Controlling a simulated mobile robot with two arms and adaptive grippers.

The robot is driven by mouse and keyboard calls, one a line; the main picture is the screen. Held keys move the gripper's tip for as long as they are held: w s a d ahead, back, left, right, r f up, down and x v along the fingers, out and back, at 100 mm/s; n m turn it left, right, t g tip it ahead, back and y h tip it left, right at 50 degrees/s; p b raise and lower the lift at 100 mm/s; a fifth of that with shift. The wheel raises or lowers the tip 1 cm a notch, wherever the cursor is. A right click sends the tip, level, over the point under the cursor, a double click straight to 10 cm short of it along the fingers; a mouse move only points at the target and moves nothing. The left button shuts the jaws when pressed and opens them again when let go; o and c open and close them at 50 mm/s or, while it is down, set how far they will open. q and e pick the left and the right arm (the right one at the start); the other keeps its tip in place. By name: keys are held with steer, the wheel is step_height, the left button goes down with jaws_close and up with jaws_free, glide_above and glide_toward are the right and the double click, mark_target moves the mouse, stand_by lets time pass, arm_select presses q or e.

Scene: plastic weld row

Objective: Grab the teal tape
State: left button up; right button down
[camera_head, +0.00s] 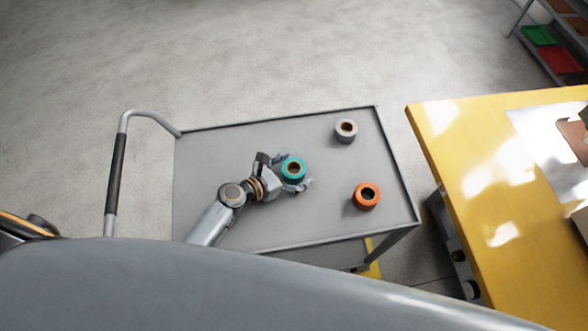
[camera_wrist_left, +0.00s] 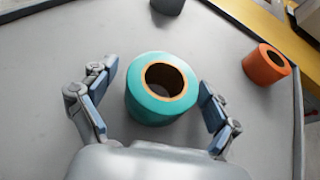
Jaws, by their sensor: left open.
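The teal tape (camera_head: 293,169) is a roll with a tan core, standing on the grey cart top near its middle. In the left wrist view the teal tape (camera_wrist_left: 158,88) sits between the two fingers of my left gripper (camera_wrist_left: 152,100), with a gap on each side. My left gripper (camera_head: 288,171) is open around the roll in the head view. My right gripper is not in view.
On the grey cart (camera_head: 240,145) an orange roll (camera_head: 366,196) stands to the right and a grey roll (camera_head: 346,131) behind. The cart has a raised rim and a handle (camera_head: 115,175) at left. A yellow table (camera_head: 455,165) stands right of the cart.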

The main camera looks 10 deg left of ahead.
arm_select(q)
steer(key=shift+s, duration=0.1)
steer(key=shift+c, duration=0.2)
steer(key=c, duration=1.3)
steer(key=shift+o, duration=0.2)
steer(key=shift+r, duration=0.1)
